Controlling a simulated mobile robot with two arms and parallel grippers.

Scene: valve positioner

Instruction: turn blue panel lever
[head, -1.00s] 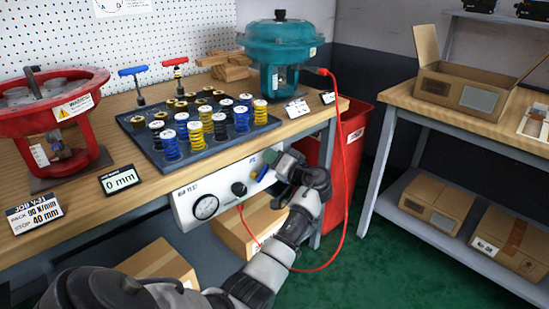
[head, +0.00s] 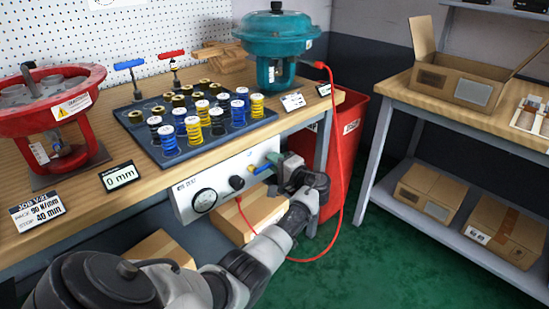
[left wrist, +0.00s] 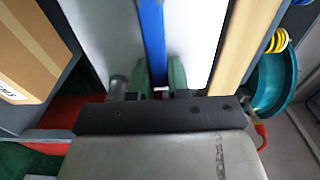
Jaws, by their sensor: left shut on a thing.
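The white test panel (head: 222,180) hangs under the front edge of the workbench. The blue panel lever (head: 262,168) sticks out near the panel's right end, beside a brass fitting. My left gripper (head: 274,164) is shut on the lever, partly hiding its end. In the left wrist view the lever (left wrist: 152,40) is a long blue bar running between the green fingers of my left gripper (left wrist: 159,78). My right gripper is not in view.
A gauge (head: 204,200) and black knob (head: 237,183) sit on the panel. A red hose (head: 340,150) loops down past my left arm. A red bin (head: 345,150) stands right of the panel. Cardboard boxes (head: 250,212) lie below. Springs fill a tray (head: 180,160) above.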

